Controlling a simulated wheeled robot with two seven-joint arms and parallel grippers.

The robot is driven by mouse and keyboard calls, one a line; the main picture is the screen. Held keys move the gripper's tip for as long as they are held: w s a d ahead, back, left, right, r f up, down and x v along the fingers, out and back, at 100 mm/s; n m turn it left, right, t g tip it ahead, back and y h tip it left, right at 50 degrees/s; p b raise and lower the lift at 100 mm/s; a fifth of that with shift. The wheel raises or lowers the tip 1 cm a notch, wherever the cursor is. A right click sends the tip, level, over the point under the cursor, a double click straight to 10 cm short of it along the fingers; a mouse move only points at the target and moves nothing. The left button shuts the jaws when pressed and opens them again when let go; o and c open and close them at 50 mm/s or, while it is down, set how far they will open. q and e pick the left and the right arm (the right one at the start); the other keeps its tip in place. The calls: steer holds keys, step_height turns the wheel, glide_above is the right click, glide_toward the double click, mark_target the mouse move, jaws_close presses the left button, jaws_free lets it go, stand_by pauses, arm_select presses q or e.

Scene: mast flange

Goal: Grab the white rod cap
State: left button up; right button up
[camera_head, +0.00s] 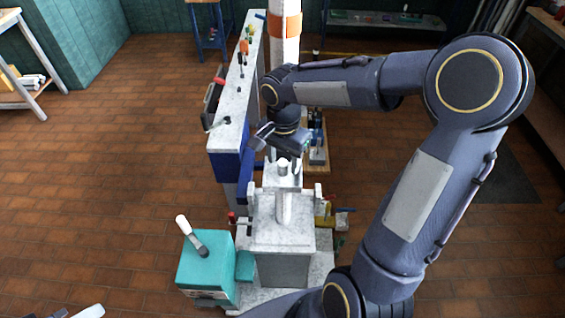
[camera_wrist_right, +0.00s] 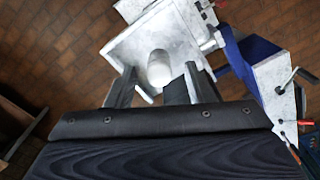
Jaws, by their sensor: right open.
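The white rod cap (camera_head: 283,164) is a small rounded white cylinder end on top of the pale upright rod, above the grey-white block. It also shows in the right wrist view (camera_wrist_right: 159,68). My right gripper (camera_head: 284,157) is above the block and points down at the cap. In the right wrist view its two dark fingers (camera_wrist_right: 161,82) are apart, one on each side of the cap. A gap shows between the fingers and the cap. I cannot tell the exact height of the fingertips against it.
A teal box (camera_head: 206,262) with a white-tipped lever (camera_head: 184,227) stands at the left. A tall pale panel (camera_head: 237,90) with several tools stands behind, left of the gripper. A pale post with an orange band (camera_head: 285,25) rises behind.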

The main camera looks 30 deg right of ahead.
steer(key=shift+f, duration=0.4)
steer(key=shift+c, duration=0.5)
steer(key=c, duration=0.9)
steer(key=shift+r, duration=0.1)
steer(key=shift+c, duration=0.2)
